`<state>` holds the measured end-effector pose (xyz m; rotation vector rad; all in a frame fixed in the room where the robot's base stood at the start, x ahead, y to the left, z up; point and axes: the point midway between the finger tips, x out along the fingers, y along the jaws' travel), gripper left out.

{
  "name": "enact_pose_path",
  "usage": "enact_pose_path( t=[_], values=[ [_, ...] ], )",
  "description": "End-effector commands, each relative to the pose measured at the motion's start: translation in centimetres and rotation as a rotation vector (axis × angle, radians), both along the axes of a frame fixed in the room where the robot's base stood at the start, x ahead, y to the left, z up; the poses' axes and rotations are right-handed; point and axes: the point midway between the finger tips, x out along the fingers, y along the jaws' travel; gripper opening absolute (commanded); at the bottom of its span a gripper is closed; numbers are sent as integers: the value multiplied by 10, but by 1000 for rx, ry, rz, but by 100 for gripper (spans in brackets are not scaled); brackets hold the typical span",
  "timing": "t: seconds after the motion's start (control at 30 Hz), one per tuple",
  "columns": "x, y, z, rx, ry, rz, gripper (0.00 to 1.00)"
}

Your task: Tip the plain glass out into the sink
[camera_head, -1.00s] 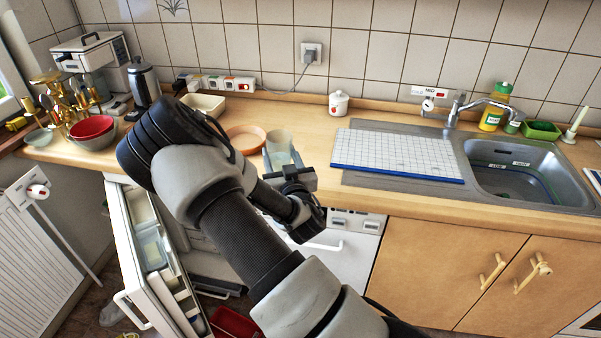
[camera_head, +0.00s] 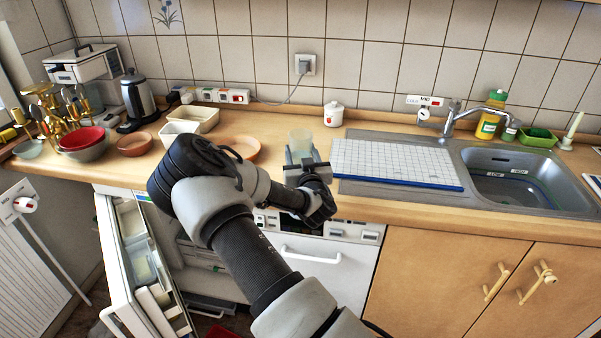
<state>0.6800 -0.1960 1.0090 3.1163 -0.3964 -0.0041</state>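The plain glass (camera_head: 300,139) is a clear, pale tumbler standing upright between the fingers of my gripper (camera_head: 301,157). My gripper is shut on it, with the fingers on either side of its lower part. It shows above the front part of the worktop, left of the white grid board; I cannot tell its exact height. The glass's base is hidden by the gripper. The steel sink (camera_head: 524,181) is at the right, with a basin and a tap (camera_head: 470,113) behind it.
The white grid board (camera_head: 395,161) with a blue edge lies between the glass and the sink basin. A lidded white jar (camera_head: 333,114), an orange plate (camera_head: 240,146) and several bowls stand on the worktop (camera_head: 275,125). An open drawer (camera_head: 140,265) sticks out at lower left.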

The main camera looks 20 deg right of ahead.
Motion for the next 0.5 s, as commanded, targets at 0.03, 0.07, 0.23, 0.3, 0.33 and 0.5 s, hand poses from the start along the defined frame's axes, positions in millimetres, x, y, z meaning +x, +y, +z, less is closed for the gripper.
enact_pose_path(
  t=[0.03,0.07,0.23,0.3,0.33,0.5],
  values=[
    [1,0,-8,-3,0,2,14],
    [0,0,-12,-3,0,2,14],
    [0,0,-24,0,-2,1,14],
    [0,0,-32,-1,-2,1,14],
    [0,0,-37,-1,-1,2,14],
    [0,0,-56,0,-4,1,14]
  ],
)
